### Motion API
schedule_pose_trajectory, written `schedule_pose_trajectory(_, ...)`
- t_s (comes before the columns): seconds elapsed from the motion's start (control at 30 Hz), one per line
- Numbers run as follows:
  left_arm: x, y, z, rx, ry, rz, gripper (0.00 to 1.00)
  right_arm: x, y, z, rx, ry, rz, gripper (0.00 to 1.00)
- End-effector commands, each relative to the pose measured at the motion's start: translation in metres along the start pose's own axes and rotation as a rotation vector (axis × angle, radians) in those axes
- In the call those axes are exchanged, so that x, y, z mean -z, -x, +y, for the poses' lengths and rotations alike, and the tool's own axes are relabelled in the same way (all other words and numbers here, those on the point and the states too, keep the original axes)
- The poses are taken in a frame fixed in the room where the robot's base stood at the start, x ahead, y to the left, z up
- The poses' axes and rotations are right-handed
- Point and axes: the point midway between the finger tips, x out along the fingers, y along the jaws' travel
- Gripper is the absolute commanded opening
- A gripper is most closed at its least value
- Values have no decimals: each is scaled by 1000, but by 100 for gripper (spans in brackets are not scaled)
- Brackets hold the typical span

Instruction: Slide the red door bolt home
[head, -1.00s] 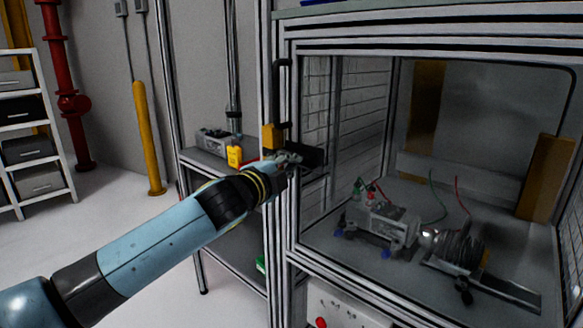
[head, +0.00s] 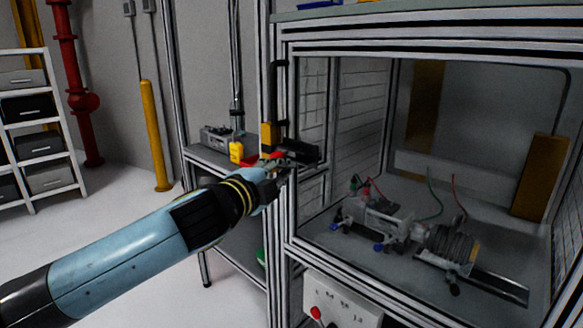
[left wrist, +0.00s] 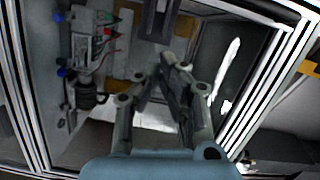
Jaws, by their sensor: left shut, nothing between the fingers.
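My left gripper (head: 279,165) is shut and empty. It is at the front post of the framed enclosure, just below a dark latch bar (head: 299,151) and the orange block (head: 267,137) beneath a black handle (head: 274,92). A small red part (head: 273,155) shows right at the fingertips, partly hidden by the gripper. I take it for the bolt, but cannot tell whether the fingers touch it. In the left wrist view the gripper's dark fingers (left wrist: 163,70) come together in front of the enclosure's interior. My right gripper is in neither view.
The enclosure holds a grey machine (head: 375,220) with a coiled part (head: 452,248). A control box (head: 342,302) with a red button sits below. Behind my arm, a side shelf (head: 205,155) carries a grey device (head: 215,138) and a yellow item (head: 236,152). Left floor is clear.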

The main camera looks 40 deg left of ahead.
Motion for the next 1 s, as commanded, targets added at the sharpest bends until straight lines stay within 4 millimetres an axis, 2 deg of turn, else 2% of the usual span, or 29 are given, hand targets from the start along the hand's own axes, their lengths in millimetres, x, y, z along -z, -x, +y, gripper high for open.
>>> schedule_pose_trajectory(0.1, 0, 18, 2, -3, -3, 0, 0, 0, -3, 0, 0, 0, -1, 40)
schedule_pose_trajectory(0.3, 0, 32, 0, 1, -2, 1, 0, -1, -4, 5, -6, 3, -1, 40)
schedule_pose_trajectory(0.87, 0, 33, 0, 0, 0, 0, 0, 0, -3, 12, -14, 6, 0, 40)
schedule_pose_trajectory(0.97, 1, 35, 6, -7, 19, -9, 0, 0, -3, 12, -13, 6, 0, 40)
schedule_pose_trajectory(1.0, -3, 35, 16, -24, 26, -24, 0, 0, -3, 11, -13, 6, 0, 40)
